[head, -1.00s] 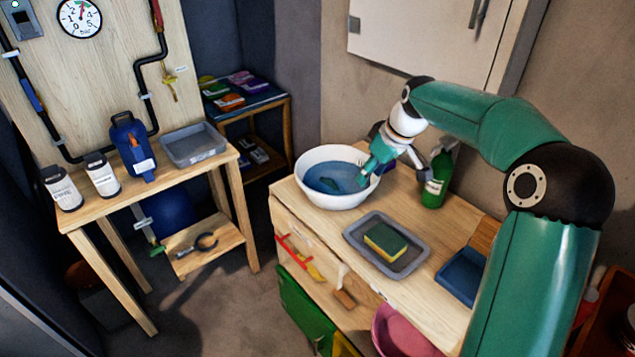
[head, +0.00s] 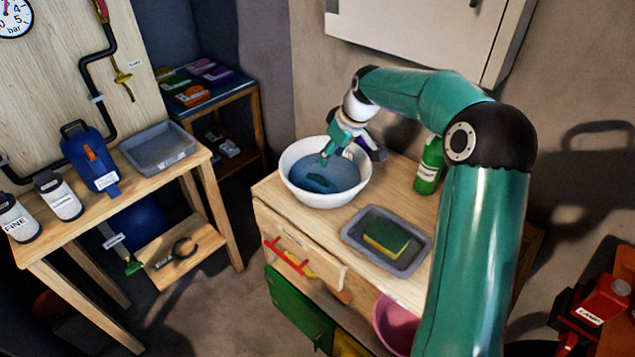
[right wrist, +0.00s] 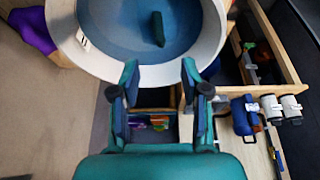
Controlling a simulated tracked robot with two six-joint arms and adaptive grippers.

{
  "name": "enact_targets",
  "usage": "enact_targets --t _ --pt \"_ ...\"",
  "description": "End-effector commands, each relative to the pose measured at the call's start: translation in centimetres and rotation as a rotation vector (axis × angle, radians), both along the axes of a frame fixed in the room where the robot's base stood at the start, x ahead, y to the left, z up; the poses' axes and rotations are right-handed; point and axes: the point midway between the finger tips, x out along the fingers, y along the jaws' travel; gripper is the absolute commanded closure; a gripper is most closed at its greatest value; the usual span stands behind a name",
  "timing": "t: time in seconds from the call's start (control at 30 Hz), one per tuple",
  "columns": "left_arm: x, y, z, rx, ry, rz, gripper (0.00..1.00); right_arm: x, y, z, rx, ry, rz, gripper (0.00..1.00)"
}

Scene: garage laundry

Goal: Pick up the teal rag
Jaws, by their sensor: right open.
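A small dark teal piece, which looks like the rag (head: 318,182), lies in the blue water of a white bowl (head: 297,190). It also shows in the right wrist view (right wrist: 157,28), and its folds are too small to make out. My right gripper (head: 327,156) is over the back part of the bowl, apart from the rag. In the right wrist view, its two fingers (right wrist: 160,76) are spread with nothing between them, and the rag lies beyond the fingertips. My left gripper is not in view.
The bowl stands on a wooden cabinet. A purple thing (head: 373,147) and a green bottle (head: 429,168) are close to the bowl's right. A grey tray (head: 411,265) with a sponge (head: 386,238) sits in front. A second table with bottles and a grey bin (head: 157,148) stands left.

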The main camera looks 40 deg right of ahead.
Motion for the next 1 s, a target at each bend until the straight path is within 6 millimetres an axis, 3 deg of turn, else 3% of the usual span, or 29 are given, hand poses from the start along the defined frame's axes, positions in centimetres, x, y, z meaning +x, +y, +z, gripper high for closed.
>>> enact_targets --t 0.1,0.23,0.53,0.8,1.0 --pt "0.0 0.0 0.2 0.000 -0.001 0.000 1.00 1.2 0.4 -2.5 0.002 0.004 0.007 0.54" --pt "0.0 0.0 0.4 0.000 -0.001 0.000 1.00 2.2 0.6 -4.3 0.001 0.001 0.009 0.54" --pt "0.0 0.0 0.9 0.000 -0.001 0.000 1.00 3.1 0.6 -6.0 0.001 0.001 0.010 0.54" --pt "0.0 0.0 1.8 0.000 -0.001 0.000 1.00 4.6 0.5 -9.4 0.001 0.002 0.011 0.54" --pt "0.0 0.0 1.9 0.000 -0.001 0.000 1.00 4.9 0.4 -10.0 -0.001 -0.001 0.010 0.54"
